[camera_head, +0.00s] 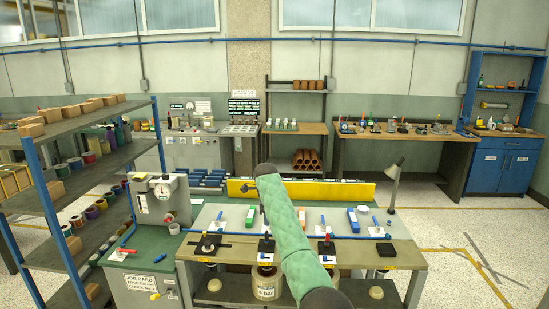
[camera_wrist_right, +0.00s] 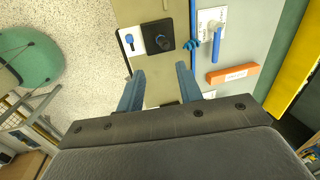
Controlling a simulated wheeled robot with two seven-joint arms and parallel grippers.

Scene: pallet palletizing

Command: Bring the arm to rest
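My right arm (camera_head: 283,225), in a green padded sleeve, rises from the bottom of the head view and reaches over the front workbench. Its gripper is mostly hidden behind the sleeve there; only a small dark part shows beside the arm's far end. In the right wrist view the right gripper (camera_wrist_right: 160,68) has its two blue fingers wide apart with nothing between them. The fingers are above the bench (camera_wrist_right: 151,89), near a black square block with a round knob (camera_wrist_right: 160,35). My left gripper is not in view.
The bench (camera_head: 407,262) holds several tools and blocks, including a green block (camera_head: 250,216). A lamp (camera_head: 393,185) stands at its right. A yellow barrier (camera_head: 340,194) runs behind. A loaded shelf rack (camera_head: 88,121) stands left. Floor is open at the right.

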